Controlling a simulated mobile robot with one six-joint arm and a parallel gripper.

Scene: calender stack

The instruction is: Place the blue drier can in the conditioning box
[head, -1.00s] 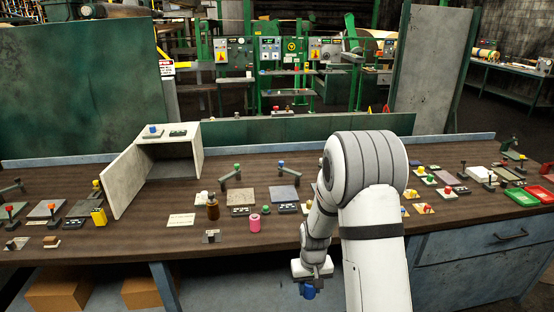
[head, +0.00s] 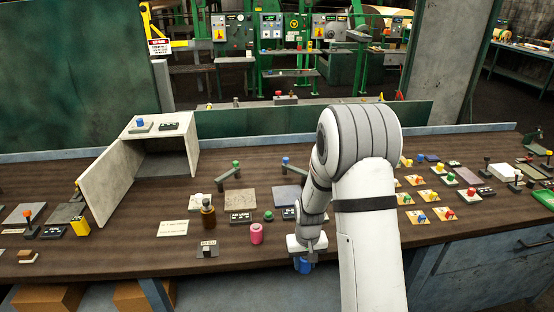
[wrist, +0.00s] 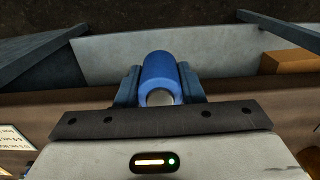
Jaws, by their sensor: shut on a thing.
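The blue drier can (head: 305,267) hangs in my gripper (head: 304,258) near the front edge of the bench, right of the pink can. In the wrist view the can (wrist: 160,76) sits between both fingers of my gripper (wrist: 159,86), which is shut on it. The conditioning box (head: 193,150) is a pale grey box at the back left of the bench. Its door (head: 112,184) stands open to the left, and its dark inside faces the front. My gripper is to the right of the box and nearer the front. The hidden side of the can cannot be seen.
A pink can (head: 256,233), a brown bottle (head: 208,216) and a small switch plate (head: 208,250) stand between my gripper and the box. Several button plates lie at right. A white label (head: 173,228) lies before the box.

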